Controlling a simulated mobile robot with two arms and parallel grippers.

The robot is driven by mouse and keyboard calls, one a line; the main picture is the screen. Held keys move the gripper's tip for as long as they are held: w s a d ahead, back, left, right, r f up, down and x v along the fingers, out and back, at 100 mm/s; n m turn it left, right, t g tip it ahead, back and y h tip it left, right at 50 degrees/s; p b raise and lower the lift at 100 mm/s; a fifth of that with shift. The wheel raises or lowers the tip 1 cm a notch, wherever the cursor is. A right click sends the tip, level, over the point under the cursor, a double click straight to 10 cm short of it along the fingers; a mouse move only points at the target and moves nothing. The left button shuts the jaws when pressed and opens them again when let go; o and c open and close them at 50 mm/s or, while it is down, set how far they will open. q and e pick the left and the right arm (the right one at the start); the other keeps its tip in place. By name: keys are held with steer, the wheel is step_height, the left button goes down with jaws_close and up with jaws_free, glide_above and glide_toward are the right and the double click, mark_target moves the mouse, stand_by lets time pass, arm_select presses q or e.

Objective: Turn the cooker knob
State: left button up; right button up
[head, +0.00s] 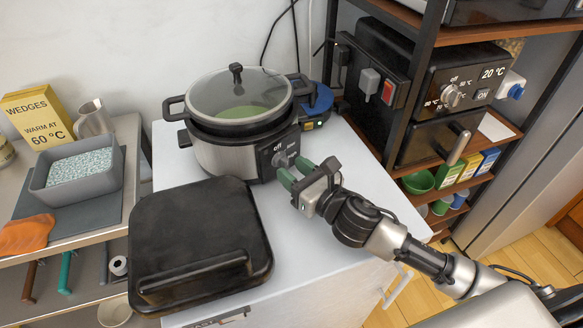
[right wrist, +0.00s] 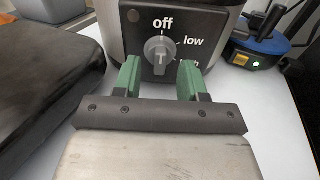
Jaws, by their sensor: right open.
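The cooker (head: 224,155) is a silver and black pot with a glass lid (head: 238,94), standing on the white cabinet top. Its grey knob (right wrist: 158,52) sits on a black panel marked off, low and a partly hidden third word; its pointer appears to be up toward off. The knob also shows in the head view (head: 280,159). My right gripper (right wrist: 160,80) is open, its green fingers on either side of the knob and slightly below it, apart from it as far as I can see. It also shows in the head view (head: 289,171). My left gripper is not in view.
A black closed appliance (head: 200,245) lies left of my right gripper. A blue round device (head: 316,103) stands behind the cooker's right side. A shelf with an oven (head: 455,85) is at right. The white top (head: 310,245) is clear in front.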

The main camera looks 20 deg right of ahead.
steer(key=shift+s+d, duration=0.1)
steer(key=shift+s, duration=0.1)
steer(key=shift+b+v, duration=0.35)
steer(key=shift+v, duration=1.95)
steer(key=shift+s+d, duration=0.3)
steer(key=shift+s, duration=0.35)
